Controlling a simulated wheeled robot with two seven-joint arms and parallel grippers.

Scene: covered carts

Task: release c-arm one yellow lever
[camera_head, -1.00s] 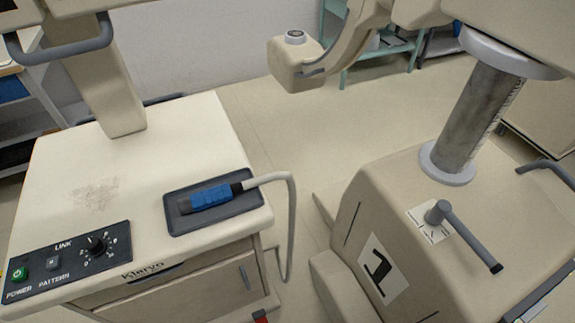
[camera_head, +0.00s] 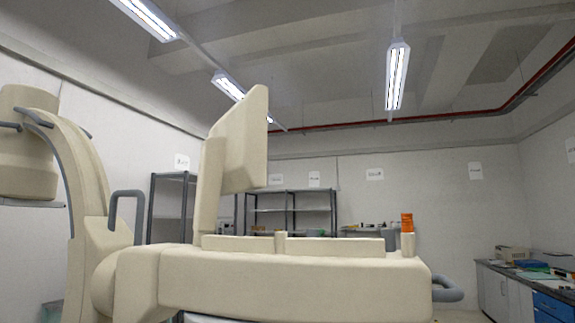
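A beige C-arm machine fills the lower part of the head view. Its curved arm (camera_head: 82,165) rises at the left and carries a beige cylindrical head (camera_head: 28,150) at the left edge. Its long horizontal body (camera_head: 290,285) runs across the bottom. No yellow lever shows, and the lower parts of the machine are out of frame. No number shows on it, so I cannot tell which C-arm this is. Neither of my grippers is in view.
A beige panel on a post (camera_head: 240,145) stands behind the body. A grey handle (camera_head: 126,215) is at left, another (camera_head: 447,290) at right. An orange cylinder (camera_head: 407,222) tops a short post. Dark shelves (camera_head: 290,212) line the back; a counter (camera_head: 510,285) is at right.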

